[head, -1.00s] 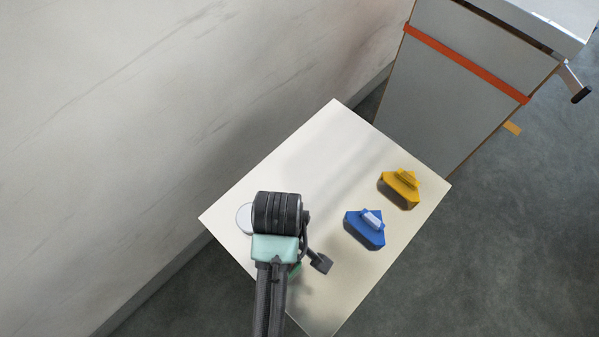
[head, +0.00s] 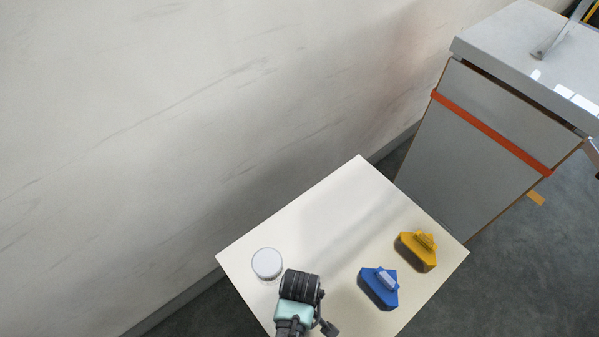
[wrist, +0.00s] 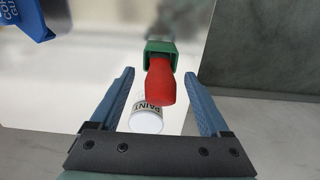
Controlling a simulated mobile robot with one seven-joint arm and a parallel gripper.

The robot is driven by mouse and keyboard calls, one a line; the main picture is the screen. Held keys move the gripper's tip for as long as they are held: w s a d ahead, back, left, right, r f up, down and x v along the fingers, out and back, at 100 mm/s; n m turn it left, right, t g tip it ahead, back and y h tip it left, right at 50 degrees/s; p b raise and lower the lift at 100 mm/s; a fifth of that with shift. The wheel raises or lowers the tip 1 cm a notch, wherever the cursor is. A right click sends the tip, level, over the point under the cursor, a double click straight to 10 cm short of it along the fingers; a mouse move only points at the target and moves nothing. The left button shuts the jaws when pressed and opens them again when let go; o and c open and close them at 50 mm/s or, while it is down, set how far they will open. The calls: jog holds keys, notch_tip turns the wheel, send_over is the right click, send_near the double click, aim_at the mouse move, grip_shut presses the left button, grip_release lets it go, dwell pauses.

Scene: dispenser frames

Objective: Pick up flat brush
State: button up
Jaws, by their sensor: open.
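A red piece (wrist: 160,82) sticks out of a green block (wrist: 160,52) in the wrist view. It may be the flat brush, but its shape does not make this certain. My gripper (wrist: 159,74) is open, with one blue finger on each side of the red piece. I cannot tell how far the fingers are above or behind it. In the head view my wrist (head: 300,290) hides the green and red thing, and my fingers do not show clearly.
A white paint can (head: 267,263) stands on the pale table (head: 340,205), left of my wrist; its label shows in the wrist view (wrist: 147,118). A blue block (head: 377,290) and a yellow block (head: 412,256) stand to the right. A grey cabinet (head: 470,150) stands behind.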

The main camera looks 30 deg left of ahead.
jog(key=shift+s+f, duration=0.1)
jog(key=shift+f, duration=0.85)
grip_shut()
